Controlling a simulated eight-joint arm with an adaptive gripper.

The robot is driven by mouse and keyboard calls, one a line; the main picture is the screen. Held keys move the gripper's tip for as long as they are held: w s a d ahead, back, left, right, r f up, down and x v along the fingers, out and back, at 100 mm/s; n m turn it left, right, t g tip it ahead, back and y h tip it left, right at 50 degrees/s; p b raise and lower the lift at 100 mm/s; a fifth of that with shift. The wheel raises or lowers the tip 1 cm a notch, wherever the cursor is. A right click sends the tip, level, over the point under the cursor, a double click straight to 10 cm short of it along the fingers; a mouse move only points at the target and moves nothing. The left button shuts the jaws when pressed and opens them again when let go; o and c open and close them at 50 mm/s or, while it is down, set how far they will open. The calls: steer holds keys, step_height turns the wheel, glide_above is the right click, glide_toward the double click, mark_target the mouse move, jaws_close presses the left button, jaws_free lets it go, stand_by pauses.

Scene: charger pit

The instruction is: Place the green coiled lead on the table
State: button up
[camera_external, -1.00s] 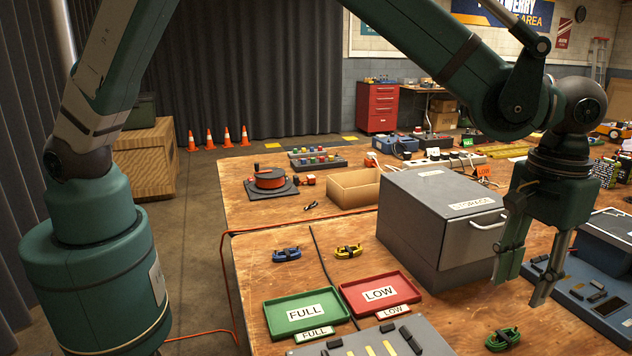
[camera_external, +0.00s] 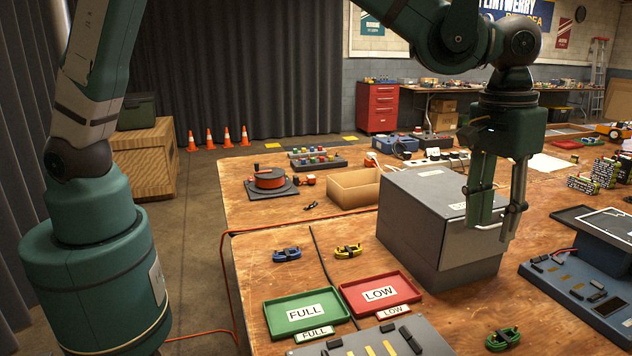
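The green coiled lead (camera_external: 502,339) lies flat on the wooden table (camera_external: 470,318) near the front edge of the picture, right of the grey panel. My gripper (camera_external: 490,228) is above and behind it, pointing down in front of the grey storage box. Its two fingers are apart with nothing seen between them. The fingers cover part of the box's label and front, close to the handle (camera_external: 488,222); I cannot tell whether they touch it.
The grey storage box (camera_external: 425,222) stands shut at mid-table. A green FULL tray (camera_external: 280,325) and a red LOW tray (camera_external: 350,300) lie before it. Blue (camera_external: 287,255) and yellow (camera_external: 348,251) coiled leads lie to the left. A blue device (camera_external: 570,300) stands at right.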

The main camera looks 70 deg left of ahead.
steer(key=s+a+r+t, duration=0.1)
steer(key=s+a+r, duration=0.35)
steer(key=a, duration=0.35)
steer(key=s+a+r+t, duration=0.1)
steer(key=s+a+r, duration=0.3)
steer(key=a+r, duration=0.3)
steer(key=s+a+r+t, duration=0.1)
steer(key=s+a+r, duration=0.35)
steer(key=a, duration=0.45)
steer(key=s+a+f+t, duration=0.1)
steer(key=s+a, duration=0.7)
steer(key=s, duration=0.3)
steer(key=s+a+f+t, duration=0.2)
steer(key=s+a, duration=0.6)
steer(key=s, duration=0.3)
steer(key=shift+a, duration=0.35)
